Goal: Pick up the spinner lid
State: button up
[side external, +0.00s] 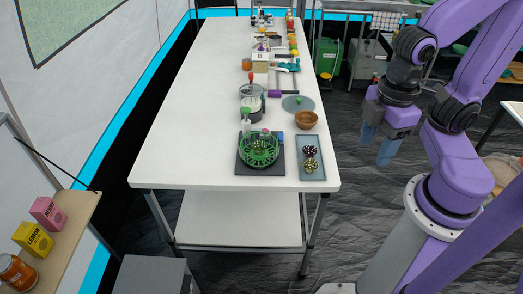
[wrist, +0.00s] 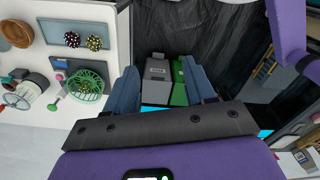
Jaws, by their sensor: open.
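The likely spinner lid (side external: 298,103) is a flat grey-green disc with a small green knob, lying on the white table near its right edge in the side view. It does not show in the wrist view. A green slatted spinner basket (side external: 259,150) stands on a dark square mat (side external: 247,168) near the table's front; it also shows in the wrist view (wrist: 85,84). My gripper (side external: 377,146) is open and empty, off the table's right side above the floor. Its two blue fingers are apart in the wrist view (wrist: 160,85).
A pot (side external: 251,98) and a purple-handled item (side external: 283,93) lie nearby. The table's front corner is clear.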

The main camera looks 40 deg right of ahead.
jog(key=shift+c, duration=0.2)
jog(key=w+d+m+t+h, duration=0.15)
jog(key=w+m, duration=1.25)
jog(key=w, duration=1.5)
jog(key=m+h, duration=0.2)
jog(key=m, duration=1)
send_over(299, 99)
jog(key=s+a, duration=0.2)
jog(key=a, duration=0.2)
notch_tip(299, 99, down, 9)
jog(key=shift+g, duration=0.25)
jog(key=x, duration=1.6)
jog(key=shift+w+a+f, duration=0.1)
jog(key=shift+a+f, duration=0.15)
jog(key=shift+a, duration=0.05)
